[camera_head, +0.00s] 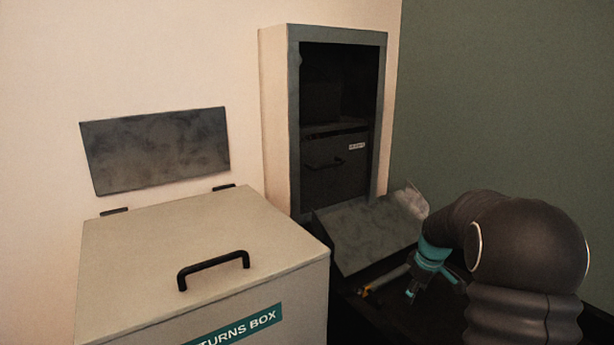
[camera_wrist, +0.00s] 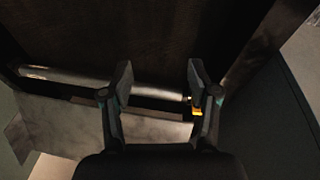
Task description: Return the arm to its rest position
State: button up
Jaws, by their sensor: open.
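My arm, dark with a teal wrist, reaches in from the right in the head view. My gripper (camera_head: 388,291) points down and left, low in front of the dark cabinet. The head view also shows the roller (camera_head: 388,279) beside the fingers.
A returns box (camera_head: 200,240) with a closed lid and black handle stands at left. A tall cabinet (camera_head: 292,120) with an open front holds a dark drawer (camera_head: 335,175). A grey sloping panel (camera_head: 365,235) juts out below it, close to my arm. A green wall (camera_head: 500,90) is at right.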

jog(key=s+a+r+m+t+p, duration=0.1)
jog(key=s+a+r+m+p, duration=0.1)
jog(key=s+r, duration=0.6)
jog(key=s+a+r+m+t+p, duration=0.1)
jog(key=s+a+r+m+p, duration=0.2)
jog(key=s, duration=1.2)
jog(key=s+a+r+m+p, duration=0.3)
jog(key=s+a+r, duration=0.5)
jog(key=s+r, duration=0.4)
jog(key=shift+s+r+t+p, duration=0.3)
jog(key=shift+s+t+p, duration=0.1)
jog(key=shift+p, duration=0.4)
jog(key=shift+a, duration=0.1)
